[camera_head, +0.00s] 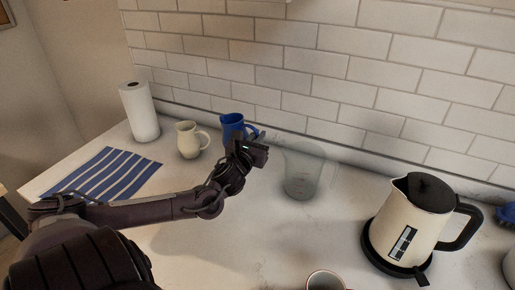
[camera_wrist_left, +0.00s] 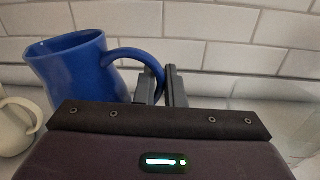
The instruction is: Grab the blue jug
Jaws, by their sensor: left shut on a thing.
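The blue jug (camera_head: 232,125) stands upright at the back of the counter near the tiled wall, between the cream jug and the clear jug. In the left wrist view the blue jug (camera_wrist_left: 80,72) shows at the left, with its handle curving right to my fingers. My left gripper (camera_head: 252,146) reaches it from the front right. In the wrist view the left gripper (camera_wrist_left: 163,84) is shut on the handle, one finger on each side of its outer part. The lower part of the jug is hidden behind my gripper body. My right gripper is not in view.
A cream jug (camera_head: 188,140) stands close left of the blue jug, and a clear jug (camera_head: 302,174) to its right. A paper towel roll (camera_head: 139,112), striped cloth (camera_head: 104,174), kettle (camera_head: 412,222) and cup (camera_head: 325,281) are also on the counter. The centre front is fairly clear.

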